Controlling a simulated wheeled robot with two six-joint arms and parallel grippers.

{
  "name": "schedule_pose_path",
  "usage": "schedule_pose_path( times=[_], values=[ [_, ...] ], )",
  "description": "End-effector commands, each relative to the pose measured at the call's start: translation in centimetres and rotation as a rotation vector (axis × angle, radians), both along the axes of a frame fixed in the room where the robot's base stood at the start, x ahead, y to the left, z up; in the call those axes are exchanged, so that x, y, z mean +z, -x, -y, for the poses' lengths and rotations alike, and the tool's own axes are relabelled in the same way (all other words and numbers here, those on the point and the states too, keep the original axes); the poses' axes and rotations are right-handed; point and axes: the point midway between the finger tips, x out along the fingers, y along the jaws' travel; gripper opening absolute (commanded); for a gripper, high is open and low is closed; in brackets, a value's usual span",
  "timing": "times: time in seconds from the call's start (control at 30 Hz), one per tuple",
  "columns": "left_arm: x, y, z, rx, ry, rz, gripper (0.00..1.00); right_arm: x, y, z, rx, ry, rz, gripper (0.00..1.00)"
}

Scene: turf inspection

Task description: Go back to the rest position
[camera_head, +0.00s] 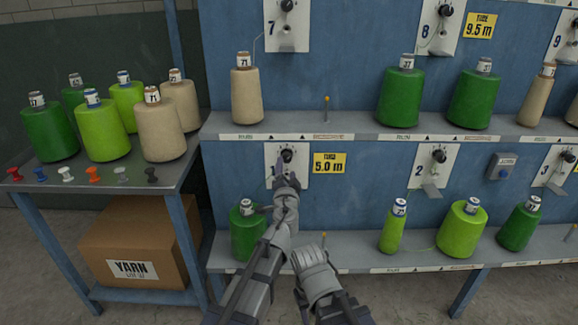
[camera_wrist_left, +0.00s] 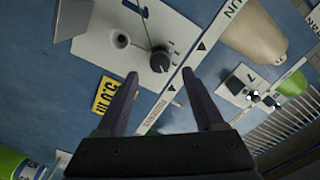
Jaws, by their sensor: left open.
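My left gripper (camera_head: 284,170) reaches up to the front of the white number 1 plate (camera_head: 271,156) on the lower row, close to its black dial (camera_head: 288,155). In the left wrist view the fingers of my left gripper (camera_wrist_left: 170,83) are apart, with nothing held between them. There the black dial (camera_wrist_left: 162,60) appears beyond the fingertips; I cannot tell whether they touch it. My right arm (camera_head: 318,280) is folded low at the front, and its gripper is not visible.
A green cone (camera_head: 245,235) stands on the lower shelf (camera_head: 345,255), partly behind my left arm. More cones stand along both shelves. A side table (camera_head: 110,180) holds several cones and pushpins, with a yarn box (camera_head: 140,245) below.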

Motion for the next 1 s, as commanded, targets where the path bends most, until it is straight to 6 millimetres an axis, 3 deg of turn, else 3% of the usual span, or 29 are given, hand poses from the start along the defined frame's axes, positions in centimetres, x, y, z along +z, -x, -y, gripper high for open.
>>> schedule_pose_path(
  times=[0.4,0.47,0.57,0.7,0.8,0.9,1.0],
  values=[
    [-0.1,0.7,-0.5,0.011,0.006,-0.003,0.7,0.0,0.0,0.0,0.0,0.0,0.0,0.5],
    [-0.3,0.9,-1.7,0.043,0.025,-0.014,0.7,0.0,0.0,0.0,0.0,0.0,0.0,0.5],
    [-1.6,1.7,-5.8,0.165,0.096,-0.066,0.7,0.0,0.0,0.0,0.0,0.0,0.0,0.5],
    [-6.2,5.1,-13.8,0.421,0.251,-0.238,0.7,0.0,0.0,0.0,0.0,0.0,0.0,0.5],
    [-10.5,9.0,-17.8,0.584,0.365,-0.421,0.7,0.0,0.0,0.0,0.0,0.0,0.0,0.5],
    [-14.6,13.2,-19.7,0.694,0.468,-0.623,0.7,0.0,0.0,0.0,0.0,0.0,0.0,0.5],
    [-17.5,16.8,-19.9,0.748,0.546,-0.796,0.7,0.0,0.0,0.0,0.0,0.0,0.0,0.5]
  ],
)
